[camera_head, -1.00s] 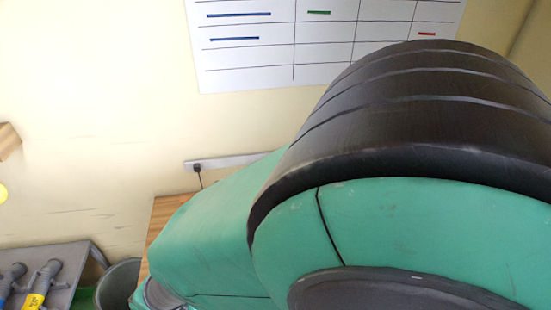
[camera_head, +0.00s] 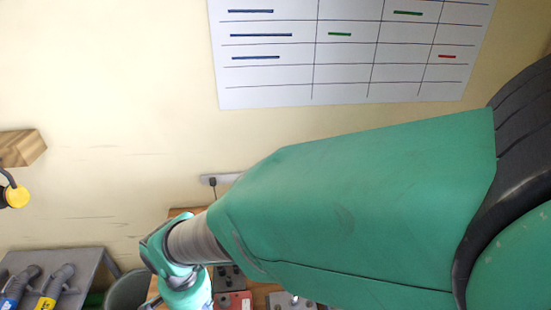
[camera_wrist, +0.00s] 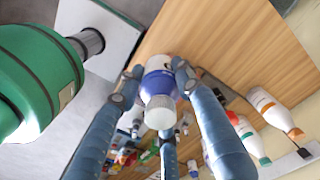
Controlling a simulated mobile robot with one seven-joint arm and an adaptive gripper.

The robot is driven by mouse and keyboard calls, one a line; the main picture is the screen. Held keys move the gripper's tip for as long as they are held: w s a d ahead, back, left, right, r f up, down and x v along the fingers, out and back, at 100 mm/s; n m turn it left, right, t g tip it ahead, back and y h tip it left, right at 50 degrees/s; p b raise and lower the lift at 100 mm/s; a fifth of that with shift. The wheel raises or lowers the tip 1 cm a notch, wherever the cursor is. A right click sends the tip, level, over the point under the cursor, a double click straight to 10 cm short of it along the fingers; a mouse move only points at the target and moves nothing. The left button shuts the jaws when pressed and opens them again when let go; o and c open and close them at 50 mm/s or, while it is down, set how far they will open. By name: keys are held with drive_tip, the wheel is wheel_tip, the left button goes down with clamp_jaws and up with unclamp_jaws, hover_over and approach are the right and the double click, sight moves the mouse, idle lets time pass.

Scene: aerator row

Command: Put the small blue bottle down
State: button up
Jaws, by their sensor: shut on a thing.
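The small blue bottle (camera_wrist: 159,85) is in the middle of the wrist view, white and blue with a pale ribbed cap towards the camera. My gripper (camera_wrist: 157,77) has its blue fingers closed around the bottle. A wooden tabletop (camera_wrist: 225,45) shows behind the bottle; I cannot tell whether the bottle touches it. In the head view my green arm hides much of the wooden table, and neither the bottle nor the gripper fingers can be seen there.
In the head view, a grey bench (camera_head: 75,262) with handled tools stands left, beside a grey bin (camera_head: 126,290). A red block (camera_head: 235,300) is on the table.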

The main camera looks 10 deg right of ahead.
drive_tip(key=w+d+m, duration=1)
drive_tip(key=w+d, duration=1.7)
drive_tip(key=w, duration=0.1)
drive_tip(key=w+d+m+p, duration=0.1)
drive_tip(key=w+d+m, duration=0.2)
drive_tip(key=d, duration=0.9)
drive_tip(key=w+d+m, duration=0.3)
drive_tip(key=d, duration=0.9)
wheel_tip(320, 180, down, 11)
drive_tip(key=shift+a+f, duration=0.2)
drive_tip(key=shift+a, duration=0.25)
drive_tip(key=w+d, duration=0.1)
drive_tip(key=w, duration=0.4)
drive_tip(key=w+d+f, duration=0.1)
drive_tip(key=w, duration=0.4)
drive_tip(key=w+d, duration=0.1)
drive_tip(key=w, duration=0.4)
drive_tip(key=shift+w+d+f, duration=0.2)
drive_tip(key=shift+w+f, duration=0.05)
drive_tip(key=shift+w, duration=0.1)
